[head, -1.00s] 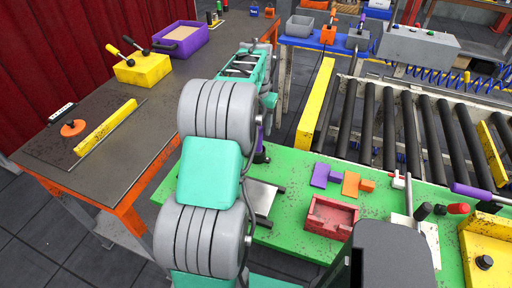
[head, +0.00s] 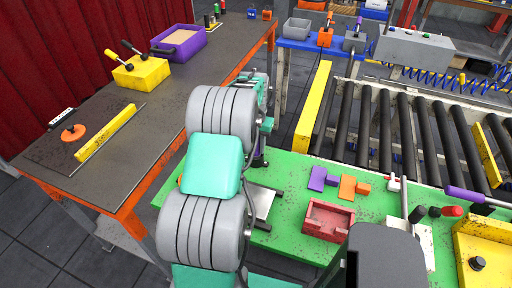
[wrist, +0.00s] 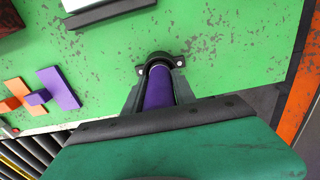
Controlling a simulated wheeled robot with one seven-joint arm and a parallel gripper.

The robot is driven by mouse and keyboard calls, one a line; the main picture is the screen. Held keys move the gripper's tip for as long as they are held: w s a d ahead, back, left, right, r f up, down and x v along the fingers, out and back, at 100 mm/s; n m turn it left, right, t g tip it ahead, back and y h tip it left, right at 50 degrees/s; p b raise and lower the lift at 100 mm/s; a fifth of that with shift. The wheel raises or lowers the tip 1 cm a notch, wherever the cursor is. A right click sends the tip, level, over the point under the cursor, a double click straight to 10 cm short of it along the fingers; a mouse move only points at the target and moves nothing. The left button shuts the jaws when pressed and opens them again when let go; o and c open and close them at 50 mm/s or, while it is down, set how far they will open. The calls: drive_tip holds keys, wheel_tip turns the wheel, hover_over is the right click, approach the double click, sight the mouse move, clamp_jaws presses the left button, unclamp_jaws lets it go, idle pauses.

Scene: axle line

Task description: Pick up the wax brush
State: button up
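A purple cylindrical handle (wrist: 159,88) shows in the middle of the wrist view, its far end inside a black ring clip (wrist: 158,62) screwed to the green table. It may be the wax brush; no bristles show. My gripper (wrist: 160,84) has its dark fingers on either side of this handle, very close to it. Whether they press on it cannot be told. In the head view, my arm hides most of the gripper and the handle.
On the green table (head: 300,250) are a red tray (head: 329,220), purple (head: 320,178) and orange (head: 350,188) blocks, and a silver plate (wrist: 105,8). A roller conveyor (head: 405,135) stands behind. A dark bench (head: 100,180) with orange edges is at left.

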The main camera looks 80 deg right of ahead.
clamp_jaws()
drive_tip(key=shift+r, duration=0.1)
